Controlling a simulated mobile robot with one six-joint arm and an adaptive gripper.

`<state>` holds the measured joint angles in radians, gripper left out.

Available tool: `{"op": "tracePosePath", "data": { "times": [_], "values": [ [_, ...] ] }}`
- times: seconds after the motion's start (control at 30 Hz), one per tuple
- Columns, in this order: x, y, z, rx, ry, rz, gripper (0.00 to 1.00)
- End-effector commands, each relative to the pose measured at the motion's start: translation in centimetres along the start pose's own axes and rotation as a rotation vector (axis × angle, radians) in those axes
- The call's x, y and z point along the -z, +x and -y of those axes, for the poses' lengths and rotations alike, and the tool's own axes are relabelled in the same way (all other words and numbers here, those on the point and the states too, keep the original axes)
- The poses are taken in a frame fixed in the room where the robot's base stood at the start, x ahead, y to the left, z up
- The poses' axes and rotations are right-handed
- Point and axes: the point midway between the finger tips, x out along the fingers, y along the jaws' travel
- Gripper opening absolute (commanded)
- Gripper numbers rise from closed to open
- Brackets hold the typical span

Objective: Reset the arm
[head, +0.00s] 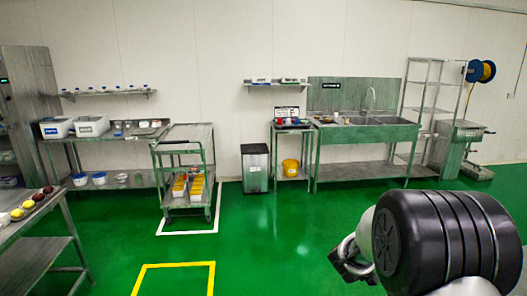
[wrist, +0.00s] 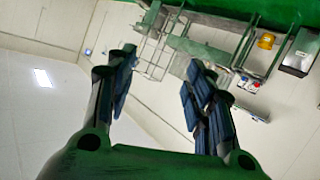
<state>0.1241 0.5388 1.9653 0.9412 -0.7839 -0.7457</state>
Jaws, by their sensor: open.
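My gripper shows in the wrist view (wrist: 160,95) with its two fingers spread wide apart. It is open and nothing is between the fingers. In the head view, my arm is folded at the lower right, with a black ribbed joint in front. Part of my gripper may show beside it, but its fingertips are not clear there. The wrist view is tilted, with the floor and sink area at the top and the ceiling at lower left.
A steel sink table (head: 362,137) stands at the back wall with a yellow bucket (head: 290,167) and a grey bin (head: 255,168) to its left. A cart (head: 183,145) stands further left. A table with fruit (head: 58,200) is at left. The green floor (head: 265,240) is open.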

Motion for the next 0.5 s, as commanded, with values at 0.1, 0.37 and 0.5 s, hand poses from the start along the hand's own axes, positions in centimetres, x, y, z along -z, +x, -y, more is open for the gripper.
{"op": "tracePosePath", "data": {
  "times": [0.1, 0.37, 0.5],
  "values": [
    [3.2, -5.0, 3.1, 0.215, 0.041, 0.028, 0.48],
    [4.3, -18.5, 6.1, 0.586, 0.013, 0.183, 0.48],
    [2.2, -26.0, 5.0, 0.709, -0.056, 0.299, 0.48]
  ]
}}
